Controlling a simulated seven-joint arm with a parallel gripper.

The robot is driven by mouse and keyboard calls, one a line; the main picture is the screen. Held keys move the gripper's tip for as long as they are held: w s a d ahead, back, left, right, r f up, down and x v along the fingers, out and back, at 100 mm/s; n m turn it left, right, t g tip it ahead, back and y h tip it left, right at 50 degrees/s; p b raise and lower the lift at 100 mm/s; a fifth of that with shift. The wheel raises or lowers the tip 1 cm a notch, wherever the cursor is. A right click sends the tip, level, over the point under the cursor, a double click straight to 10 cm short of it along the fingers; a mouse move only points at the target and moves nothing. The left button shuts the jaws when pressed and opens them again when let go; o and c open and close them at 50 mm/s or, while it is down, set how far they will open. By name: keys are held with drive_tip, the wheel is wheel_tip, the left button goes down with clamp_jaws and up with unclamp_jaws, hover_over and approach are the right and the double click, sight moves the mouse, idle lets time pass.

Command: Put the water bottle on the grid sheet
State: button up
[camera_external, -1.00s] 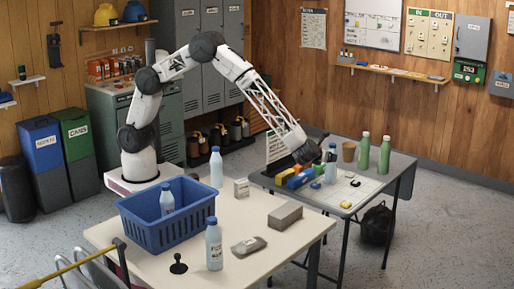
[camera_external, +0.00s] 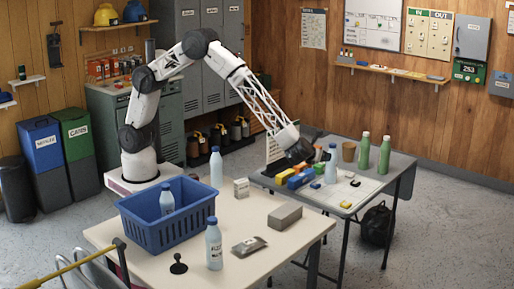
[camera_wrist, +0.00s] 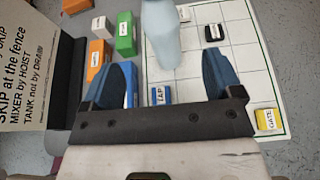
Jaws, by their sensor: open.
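A pale blue water bottle (camera_external: 331,164) stands upright at the grid sheet's left side on the grey table. It also shows in the wrist view (camera_wrist: 162,36), cut by the top edge, just beyond and between my fingertips. Its base appears to rest on the sheet. The white grid sheet (camera_external: 362,185) has black lines and a green border; its squares show in the wrist view (camera_wrist: 255,62). My gripper (camera_external: 308,166) is left of the bottle; in the wrist view its blue fingers (camera_wrist: 163,64) are wide apart with nothing between them.
Labelled coloured blocks (camera_external: 299,180) lie left of the sheet, one between my fingers' bases. Two green bottles (camera_external: 364,151) and a brown cup (camera_external: 348,151) stand behind it. Other bottles stand on the white table (camera_external: 255,205) and in the blue basket (camera_external: 185,222). A sign (camera_wrist: 30,80) stands close left.

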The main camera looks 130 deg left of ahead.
idle(0.4)
drive_tip(key=s+d+r+n+h, duration=0.3)
drive_tip(key=s+d+r+n, duration=0.2)
drive_tip(key=s+d+r, duration=0.7)
drive_tip(key=s+d+r+n+h, duration=0.3)
drive_tip(key=s+d+r+n, duration=0.2)
drive_tip(key=s+d+r, duration=0.7)
drive_tip(key=s+d+n+t+h, duration=0.1)
drive_tip(key=s+d, duration=0.4)
drive_tip(key=s, duration=0.5)
drive_tip(key=s+d+f+n+h, duration=0.1)
drive_tip(key=s+d+n+h, duration=0.3)
drive_tip(key=s, duration=0.6)
drive_tip(key=s+d+f+n+t+h, duration=0.1)
drive_tip(key=s+d+n+h, duration=0.1)
drive_tip(key=s+d, duration=0.6)
drive_tip(key=s, duration=0.2)
drive_tip(key=shift+s+f+n+t+h, duration=0.2)
drive_tip(key=shift+s+n+t+h, duration=0.1)
drive_tip(key=shift+s+n, duration=0.1)
